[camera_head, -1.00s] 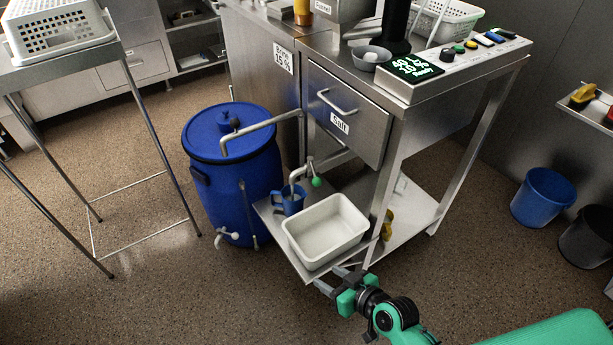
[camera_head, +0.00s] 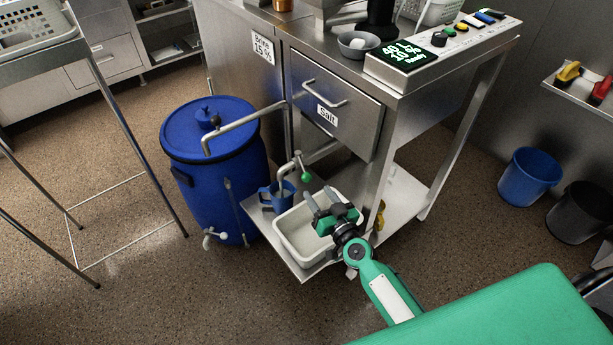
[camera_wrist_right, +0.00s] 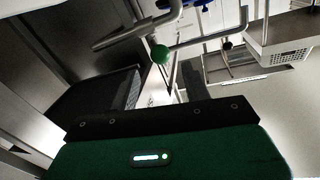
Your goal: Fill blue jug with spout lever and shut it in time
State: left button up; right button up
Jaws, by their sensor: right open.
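The blue jug (camera_head: 281,199) stands upright on the low steel shelf, under the bent spout (camera_head: 287,176). The spout's lever ends in a green ball knob (camera_head: 306,177), which also shows in the right wrist view (camera_wrist_right: 160,54). The spout's outlet is at the jug's mouth; I cannot tell whether liquid runs or how full the jug is. My right gripper (camera_head: 321,197) is open and empty, over the white tub, just below and right of the knob and apart from it. My left gripper is not in view.
The white tub (camera_head: 286,247) sits on the shelf (camera_head: 262,232) beside the jug. A blue barrel (camera_head: 204,165) with a bent pipe stands left. The salt drawer (camera_head: 331,113) is above. Open floor lies left and front.

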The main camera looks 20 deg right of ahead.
aim_at(309, 181)
jog(key=w, duration=0.2)
jog(key=w+a, duration=0.1)
jog(key=w, duration=0.4)
jog(key=shift+w+a, duration=0.2)
jog(key=shift+w, duration=0.2)
jog(key=shift+c, duration=0.5)
